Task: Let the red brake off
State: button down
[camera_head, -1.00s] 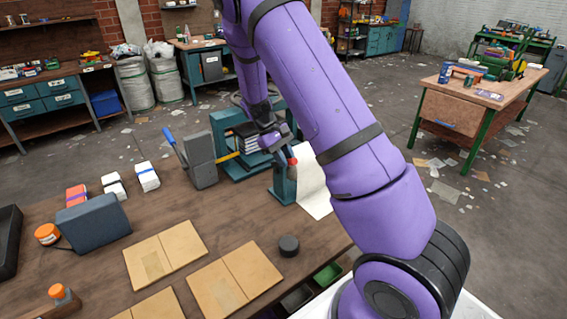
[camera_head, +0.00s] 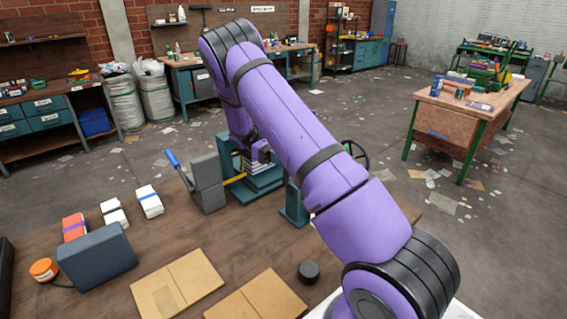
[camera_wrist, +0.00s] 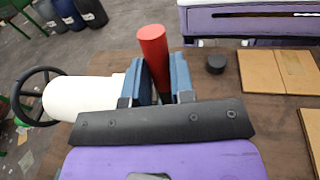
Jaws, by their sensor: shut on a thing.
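The red brake handle (camera_wrist: 153,48) stands up between the two blue finger pads of my gripper (camera_wrist: 160,82) in the wrist view. The pads press on it from both sides, and its red end sticks out past them. The lower part of the lever is hidden by the gripper. In the head view my purple arm covers the red handle and the fingers. The teal post (camera_head: 294,205) shows just below the arm there.
A teal press (camera_head: 262,178) with a black handwheel (camera_head: 355,155) stands at the bench's far edge. A grey box with a blue-handled lever (camera_head: 207,182) is left of it. A dark puck (camera_head: 309,271) and brown folders (camera_head: 178,284) lie nearer. A white roll (camera_wrist: 85,98) is beside my gripper.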

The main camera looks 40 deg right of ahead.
jog(key=shift+w+f+g, duration=0.1)
jog(key=shift+w+g, duration=0.65)
jog(key=shift+g, duration=0.05)
